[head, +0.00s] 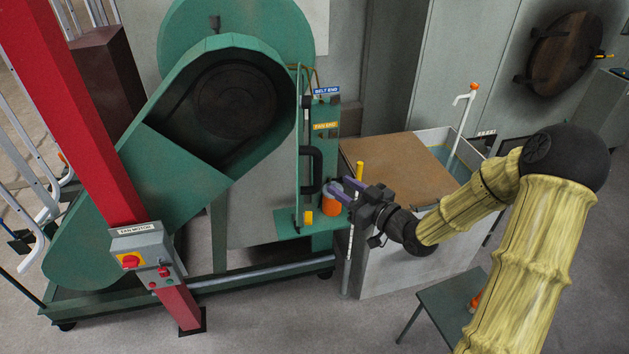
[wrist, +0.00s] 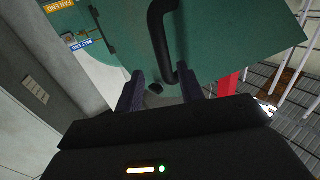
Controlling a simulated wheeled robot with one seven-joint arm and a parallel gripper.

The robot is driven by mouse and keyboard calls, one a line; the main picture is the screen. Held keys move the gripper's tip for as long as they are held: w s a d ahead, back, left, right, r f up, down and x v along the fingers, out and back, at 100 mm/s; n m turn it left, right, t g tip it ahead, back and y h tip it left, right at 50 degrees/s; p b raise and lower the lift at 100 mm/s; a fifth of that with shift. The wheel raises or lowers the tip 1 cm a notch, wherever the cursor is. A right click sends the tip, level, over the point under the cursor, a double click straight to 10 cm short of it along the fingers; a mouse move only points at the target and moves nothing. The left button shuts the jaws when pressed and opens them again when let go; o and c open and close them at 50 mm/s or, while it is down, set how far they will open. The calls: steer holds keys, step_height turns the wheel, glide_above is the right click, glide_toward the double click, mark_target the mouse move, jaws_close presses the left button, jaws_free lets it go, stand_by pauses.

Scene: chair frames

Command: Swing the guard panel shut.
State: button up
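The green guard panel (head: 299,125) stands open, seen nearly edge-on at the right side of the green belt housing (head: 187,152). The dark inside of the housing and a round pulley (head: 235,100) are exposed. A black bar handle (head: 311,170) is on the panel. In the wrist view, the panel (wrist: 215,45) fills the upper middle, with its handle (wrist: 158,35) running down between my fingers. My gripper (head: 334,187) is just right of the handle, purple fingers pointing at it. The fingers (wrist: 160,76) are spread apart; contact with the handle cannot be told.
An orange cylinder (head: 331,203) and a yellow block (head: 308,218) sit on a green ledge below the handle. A grey bin with a brown board (head: 400,165) stands behind my gripper. A red post (head: 85,120) with a switch box (head: 146,255) stands left.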

mark_target(321, 174)
steer(key=x, duration=0.7)
steer(key=shift+w+a+p, duration=0.1)
steer(key=shift+a+p, duration=0.3)
steer(key=shift+a, duration=0.1)
steer(key=shift+w+f, duration=0.1)
steer(key=c, duration=0.8)
steer(key=a+b, duration=0.4)
steer(key=a, duration=0.6)
